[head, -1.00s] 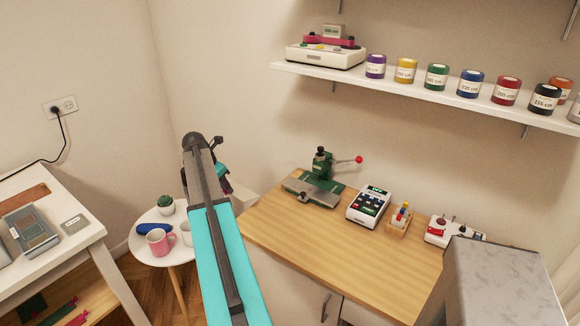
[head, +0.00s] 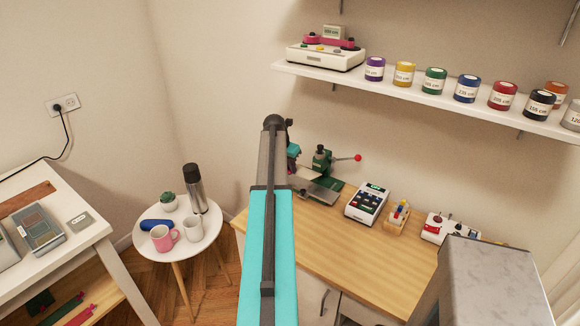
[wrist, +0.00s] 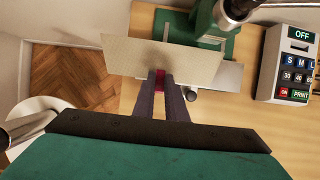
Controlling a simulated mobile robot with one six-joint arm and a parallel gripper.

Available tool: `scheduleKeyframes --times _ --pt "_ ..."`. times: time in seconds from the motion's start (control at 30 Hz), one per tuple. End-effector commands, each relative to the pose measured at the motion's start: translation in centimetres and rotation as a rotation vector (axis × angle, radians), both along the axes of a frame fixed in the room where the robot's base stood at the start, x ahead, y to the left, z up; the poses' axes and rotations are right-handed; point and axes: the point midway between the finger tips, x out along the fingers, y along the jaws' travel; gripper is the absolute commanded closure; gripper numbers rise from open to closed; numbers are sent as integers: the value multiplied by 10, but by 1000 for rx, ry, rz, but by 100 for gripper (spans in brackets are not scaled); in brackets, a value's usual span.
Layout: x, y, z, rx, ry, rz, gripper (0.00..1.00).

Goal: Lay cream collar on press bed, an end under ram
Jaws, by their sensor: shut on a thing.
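My gripper (wrist: 161,80) is shut on the cream collar (wrist: 165,60), a broad pale flat piece, in the wrist view. A small dark red patch shows between the fingertips at the collar's near edge. The collar spans across the front of the green press (head: 321,163) and covers part of its grey bed (wrist: 225,76). Whether it touches the bed or hovers above it, I cannot tell. The press's dark round upper part (wrist: 237,8) is just beyond the collar's right side. Whether an end is under the ram is not clear. In the head view my arm hides the fingertips.
A label printer (head: 367,202) stands right of the press on the wooden counter (head: 335,245), then a small bottle rack (head: 397,218). A round white table (head: 205,238) with mugs and a flask (head: 195,188) is left. A shelf with jars hangs above.

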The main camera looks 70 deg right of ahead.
Motion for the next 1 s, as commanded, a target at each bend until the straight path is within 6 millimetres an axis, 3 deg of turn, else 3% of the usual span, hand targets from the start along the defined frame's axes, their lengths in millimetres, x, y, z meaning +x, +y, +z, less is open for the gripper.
scheduleKeyframes --times 0.47,1.0 --pt "0 0 -4 0 0 0 100" --pt "0 0 -36 0 1 -1 100"
